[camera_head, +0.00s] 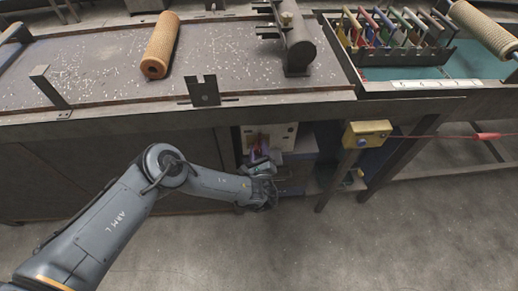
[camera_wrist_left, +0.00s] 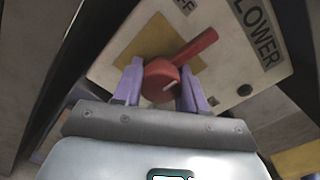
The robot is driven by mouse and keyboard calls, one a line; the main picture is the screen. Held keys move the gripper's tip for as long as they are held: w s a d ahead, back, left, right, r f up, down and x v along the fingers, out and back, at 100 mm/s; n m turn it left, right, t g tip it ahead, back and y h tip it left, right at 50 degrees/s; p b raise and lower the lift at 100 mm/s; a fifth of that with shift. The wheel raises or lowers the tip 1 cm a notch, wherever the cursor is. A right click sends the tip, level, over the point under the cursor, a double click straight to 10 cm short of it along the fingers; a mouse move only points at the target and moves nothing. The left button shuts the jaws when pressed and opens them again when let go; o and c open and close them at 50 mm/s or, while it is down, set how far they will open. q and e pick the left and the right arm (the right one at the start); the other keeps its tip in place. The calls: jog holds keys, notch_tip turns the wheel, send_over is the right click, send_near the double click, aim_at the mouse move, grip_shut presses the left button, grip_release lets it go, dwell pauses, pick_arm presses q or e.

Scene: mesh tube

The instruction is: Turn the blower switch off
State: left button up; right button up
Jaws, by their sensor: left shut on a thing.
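The blower switch is a red rotary knob with a lever (camera_wrist_left: 192,50), mounted on a pale panel (camera_wrist_left: 258,75) over a yellow plate. The lever points up and to the right in the left wrist view. Letters reading "LOWER" show at the upper right and part of "-F" at the top; the rest is cut off. My left gripper (camera_wrist_left: 160,82) is shut on the red knob, with a purple finger on each side. In the head view the left gripper (camera_head: 259,160) is at the panel (camera_head: 284,136) under the table and hides most of the switch. My right gripper is not in view.
The table (camera_head: 110,85) overhangs the panel. A yellow box (camera_head: 368,133) and a table leg (camera_head: 338,181) stand right of the gripper. The floor in front is clear.

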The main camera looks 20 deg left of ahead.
pick_arm(q)
jog(key=shift+n, duration=0.5)
jog(key=o, duration=1.1)
jog(key=shift+c, duration=0.2)
jog(key=shift+s, duration=0.1)
jog(key=p+v, duration=0.3)
jog(key=v, duration=0.7)
jog(key=shift+s+d, duration=0.2)
jog(key=shift+s, duration=0.1)
